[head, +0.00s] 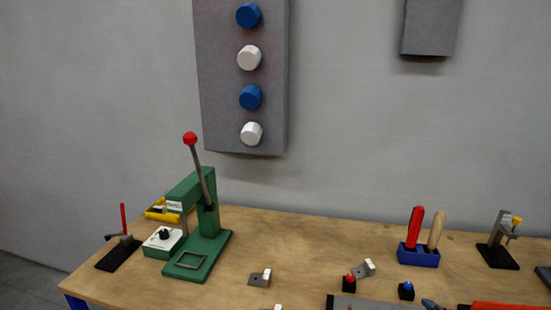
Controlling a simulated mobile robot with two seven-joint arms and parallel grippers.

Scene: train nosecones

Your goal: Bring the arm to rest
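Neither of my grippers and neither arm shows in the head view. The wooden workbench (310,240) lies across the lower part of the picture. A green lever press (207,215) with a red knob on its raised lever stands on the left half of the bench. I cannot tell how the arms are posed.
A grey wall panel (218,85) carries blue and white knobs. A blue holder (418,255) with two handles and another clamp (499,243) stand right. Small brackets (262,278) lie mid-bench.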

